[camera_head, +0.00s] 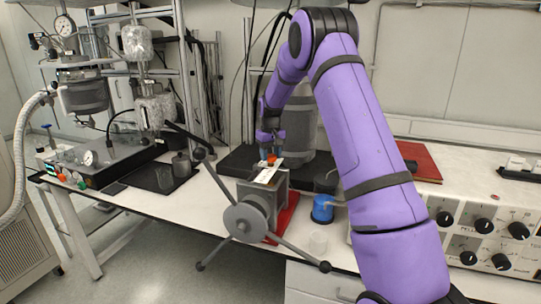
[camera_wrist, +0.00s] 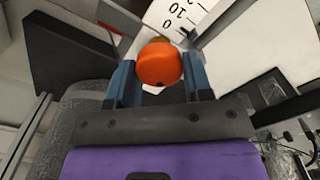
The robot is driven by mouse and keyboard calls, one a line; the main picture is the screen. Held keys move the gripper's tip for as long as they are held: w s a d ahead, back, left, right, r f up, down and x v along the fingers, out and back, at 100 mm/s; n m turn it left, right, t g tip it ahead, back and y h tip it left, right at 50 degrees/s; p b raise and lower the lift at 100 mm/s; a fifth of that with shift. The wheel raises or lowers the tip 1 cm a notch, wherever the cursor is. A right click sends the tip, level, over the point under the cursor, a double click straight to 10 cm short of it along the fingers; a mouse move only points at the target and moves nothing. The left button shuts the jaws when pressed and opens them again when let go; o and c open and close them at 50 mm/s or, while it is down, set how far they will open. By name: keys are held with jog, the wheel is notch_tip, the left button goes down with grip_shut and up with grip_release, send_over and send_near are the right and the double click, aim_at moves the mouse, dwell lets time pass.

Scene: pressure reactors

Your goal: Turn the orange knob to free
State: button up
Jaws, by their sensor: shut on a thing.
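The orange knob (camera_wrist: 159,65) is round and sits between the two blue fingers of my gripper (camera_wrist: 157,60) in the wrist view. The fingers are closed against its left and right sides. A white scale plate (camera_wrist: 177,20) with black marks and the figures 10 and 0 lies beyond the knob. In the head view, the orange knob (camera_head: 271,159) is small and partly hidden by my gripper (camera_head: 270,150). It is at the top of a grey box-shaped device (camera_head: 277,196) with a round hub and long spokes.
A panel with black dials (camera_head: 484,226) is at the right. A reactor stand (camera_head: 83,95) is at the left. Long spokes (camera_head: 300,254) reach out over the bench front.

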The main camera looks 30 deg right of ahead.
aim_at(271, 155)
jog(key=m, duration=0.3)
jog(key=shift+m, duration=2.1)
jog(key=o, duration=0.9)
notch_tip(271, 155, up, 11)
jog(key=shift+f, duration=0.1)
